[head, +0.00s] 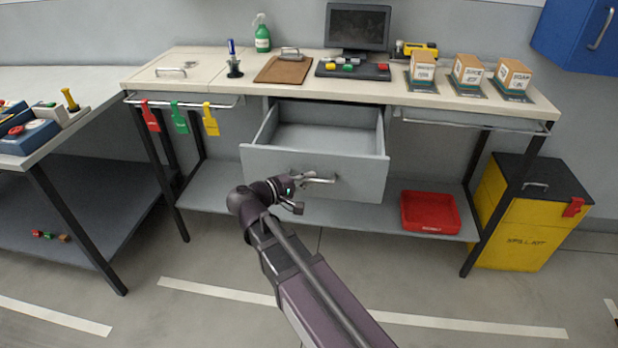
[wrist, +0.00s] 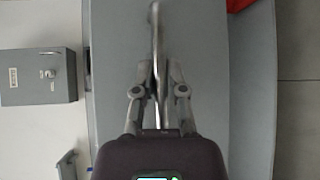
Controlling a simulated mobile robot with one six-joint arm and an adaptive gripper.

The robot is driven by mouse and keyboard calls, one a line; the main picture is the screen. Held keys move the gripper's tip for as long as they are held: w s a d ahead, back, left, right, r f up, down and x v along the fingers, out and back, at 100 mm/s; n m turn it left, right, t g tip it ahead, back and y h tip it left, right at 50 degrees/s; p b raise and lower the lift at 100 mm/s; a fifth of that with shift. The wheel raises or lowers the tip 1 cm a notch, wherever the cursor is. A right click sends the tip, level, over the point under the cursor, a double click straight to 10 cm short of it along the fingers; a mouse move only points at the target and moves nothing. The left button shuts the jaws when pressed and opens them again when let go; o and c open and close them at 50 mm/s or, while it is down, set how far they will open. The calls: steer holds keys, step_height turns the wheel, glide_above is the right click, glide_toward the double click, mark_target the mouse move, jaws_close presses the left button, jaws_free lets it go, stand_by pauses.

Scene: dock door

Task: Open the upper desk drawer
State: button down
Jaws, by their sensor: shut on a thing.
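The upper desk drawer (head: 262,164) is a grey drawer under the middle of the desk, and it stands well pulled out. Its inside looks empty. A metal bar handle (head: 322,181) runs across its front. My gripper (head: 306,178) is at the left part of this handle, with its fingers closed around the bar. In the wrist view the handle (wrist: 156,35) runs upward between the two fingers of my gripper (wrist: 159,75). The drawer front (wrist: 205,50) fills the middle of that view.
The desk top (head: 215,85) holds a clipboard (head: 282,69), monitor (head: 357,27), keyboard and several boxes. Coloured tags hang from the left rail. A red tray (head: 430,211) sits on the lower shelf, and a yellow spill kit bin (head: 520,222) stands right. The floor in front is clear.

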steer(key=shift+w+a, duration=0.15)
steer(key=shift+w, duration=0.05)
steer(key=c, duration=0.7)
jaws_free()
steer(key=shift+s, duration=0.1)
steer(key=shift+s+d, duration=0.15)
steer(key=shift+d, duration=0.05)
